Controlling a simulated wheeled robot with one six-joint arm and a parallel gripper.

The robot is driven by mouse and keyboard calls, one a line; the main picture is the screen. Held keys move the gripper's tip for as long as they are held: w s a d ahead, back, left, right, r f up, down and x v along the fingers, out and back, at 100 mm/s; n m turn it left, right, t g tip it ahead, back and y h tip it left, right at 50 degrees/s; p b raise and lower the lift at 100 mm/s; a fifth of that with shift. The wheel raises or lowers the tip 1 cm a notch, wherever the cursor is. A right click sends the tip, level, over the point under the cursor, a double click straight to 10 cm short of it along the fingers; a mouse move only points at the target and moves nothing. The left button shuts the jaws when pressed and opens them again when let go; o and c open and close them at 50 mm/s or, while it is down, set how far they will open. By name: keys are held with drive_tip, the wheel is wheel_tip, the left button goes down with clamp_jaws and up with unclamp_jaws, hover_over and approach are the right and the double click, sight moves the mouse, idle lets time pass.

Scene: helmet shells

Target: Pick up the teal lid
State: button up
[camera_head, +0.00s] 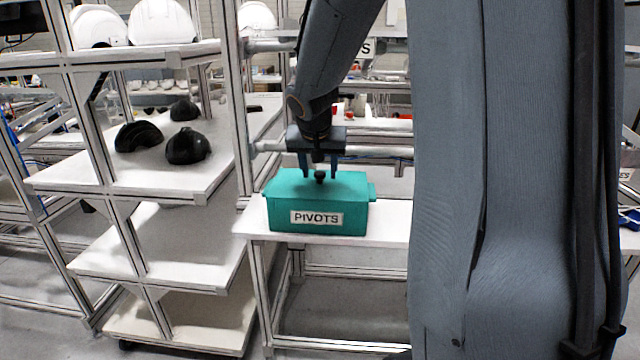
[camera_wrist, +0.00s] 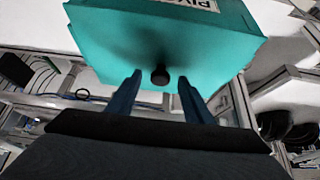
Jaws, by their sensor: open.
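The teal lid (camera_head: 340,183) sits on top of a teal box (camera_head: 285,218) labelled PIVOTS, on a white shelf. A small black knob (camera_head: 320,176) stands up from the middle of the lid. My gripper (camera_head: 320,174) is directly above the lid, pointing down, with its two fingers apart on either side of the knob. In the wrist view the lid (camera_wrist: 215,55) fills the upper middle, and the knob (camera_wrist: 160,75) shows between the open fingers (camera_wrist: 160,82). I cannot tell whether the fingers touch the lid.
The white shelf (camera_head: 390,222) under the box has bare room to the right. A metal rail (camera_head: 380,152) runs behind the box. At left, a rack holds black helmet shells (camera_head: 187,147) and white helmets (camera_head: 160,22). My arm hides much of the right side.

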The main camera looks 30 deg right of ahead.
drive_tip(key=c, duration=1.2)
